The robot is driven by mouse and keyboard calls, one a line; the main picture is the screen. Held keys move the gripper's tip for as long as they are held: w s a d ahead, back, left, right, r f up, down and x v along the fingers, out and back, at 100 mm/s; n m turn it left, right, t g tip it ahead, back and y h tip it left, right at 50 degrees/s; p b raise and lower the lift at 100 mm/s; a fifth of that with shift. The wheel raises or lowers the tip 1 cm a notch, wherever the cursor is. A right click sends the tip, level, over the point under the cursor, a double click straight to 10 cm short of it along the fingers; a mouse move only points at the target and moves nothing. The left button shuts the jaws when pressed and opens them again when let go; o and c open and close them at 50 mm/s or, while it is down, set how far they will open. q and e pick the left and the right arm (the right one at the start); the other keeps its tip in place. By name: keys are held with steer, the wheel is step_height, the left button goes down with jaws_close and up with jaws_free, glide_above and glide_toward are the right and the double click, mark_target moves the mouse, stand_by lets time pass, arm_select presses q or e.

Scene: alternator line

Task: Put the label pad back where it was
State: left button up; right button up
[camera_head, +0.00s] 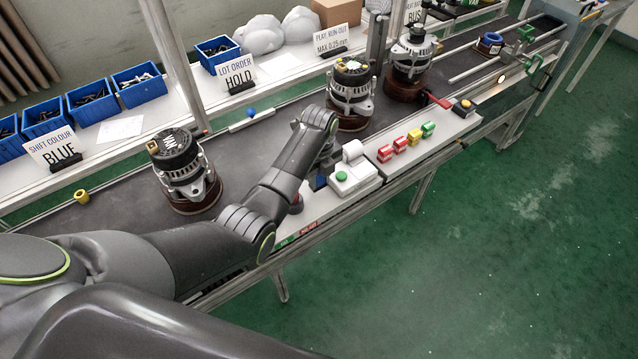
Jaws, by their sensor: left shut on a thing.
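My left arm reaches in from the left, and its gripper (322,178) points down over the front shelf of the line. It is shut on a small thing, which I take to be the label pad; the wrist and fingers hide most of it. A dark blue patch shows at the fingertips. Just right of the gripper is a white box with a green button (342,176), with a white rounded piece (353,151) behind it. I cannot tell whether the held thing touches the shelf. My right gripper is not in view.
Alternators stand on the dark belt: one at left (180,160), one in the middle (351,88), one farther right (412,55). Red, yellow and green blocks (400,145) line the shelf. A red-handled tool (437,101) lies beyond. Blue bins (138,84) stand behind.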

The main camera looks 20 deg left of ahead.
mark_target(319, 185)
arm_select(q)
step_height(319, 185, down, 2)
steer(key=shift+f, duration=0.45)
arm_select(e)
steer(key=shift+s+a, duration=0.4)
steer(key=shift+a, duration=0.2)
arm_select(q)
steer(key=shift+f, duration=0.1)
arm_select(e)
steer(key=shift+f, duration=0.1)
arm_select(q)
steer(key=o, duration=0.8)
steer(key=shift+o, duration=0.2)
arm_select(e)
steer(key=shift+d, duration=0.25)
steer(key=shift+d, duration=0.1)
